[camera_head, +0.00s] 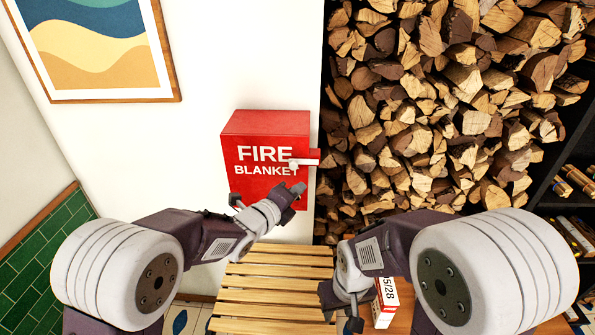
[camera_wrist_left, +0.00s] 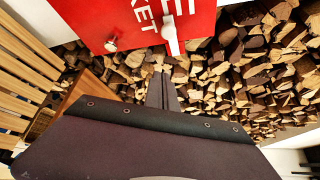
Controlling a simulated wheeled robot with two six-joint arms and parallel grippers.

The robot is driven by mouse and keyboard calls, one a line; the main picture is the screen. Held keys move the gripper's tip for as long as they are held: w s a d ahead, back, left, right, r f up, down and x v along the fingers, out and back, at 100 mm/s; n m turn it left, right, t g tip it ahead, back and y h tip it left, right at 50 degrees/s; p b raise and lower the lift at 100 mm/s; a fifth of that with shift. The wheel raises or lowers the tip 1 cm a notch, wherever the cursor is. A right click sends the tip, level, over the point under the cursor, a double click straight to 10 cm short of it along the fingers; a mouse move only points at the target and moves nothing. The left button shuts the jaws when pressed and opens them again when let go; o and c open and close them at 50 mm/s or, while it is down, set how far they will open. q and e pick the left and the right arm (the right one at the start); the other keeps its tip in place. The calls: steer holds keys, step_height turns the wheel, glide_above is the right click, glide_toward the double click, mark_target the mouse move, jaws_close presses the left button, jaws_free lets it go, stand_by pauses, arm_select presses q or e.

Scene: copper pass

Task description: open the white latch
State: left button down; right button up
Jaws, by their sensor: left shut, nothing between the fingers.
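The red fire blanket box (camera_head: 265,135) hangs on the white wall. The white latch (camera_head: 303,162) is at its right edge, lying roughly level across the side in the head view. It shows as a white bar in the left wrist view (camera_wrist_left: 170,34). My left gripper (camera_head: 300,186) is shut and empty, just below the latch and in front of the box's lower right part. In the left wrist view its fingers (camera_wrist_left: 161,90) point up at the latch, with a visible gap. My right gripper (camera_head: 328,300) hangs low near the slatted wood; its fingers are too unclear to judge.
A small pale knob (camera_wrist_left: 111,44) shows on the box's lower part. Stacked firewood (camera_head: 440,110) fills the right of the box. A slatted wooden surface (camera_head: 270,290) lies below, with a red and white carton (camera_head: 386,303) beside my right gripper. A framed picture (camera_head: 95,50) hangs upper left.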

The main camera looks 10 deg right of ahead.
mark_target(298, 172)
arm_select(q)
steer(key=p+x, duration=0.4)
steer(key=x, duration=0.4)
steer(key=a, duration=0.1)
steer(key=w+a+r+p, duration=0.1)
steer(key=a+r+p, duration=0.1)
steer(key=a, duration=0.1)
steer(key=shift+w, duration=0.15)
steer(key=shift+d+f, duration=0.1)
steer(key=shift+d, duration=0.1)
steer(key=shift+m+b, duration=0.3)
steer(key=shift+b, duration=0.2)
steer(key=shift+r+y+b, duration=0.3)
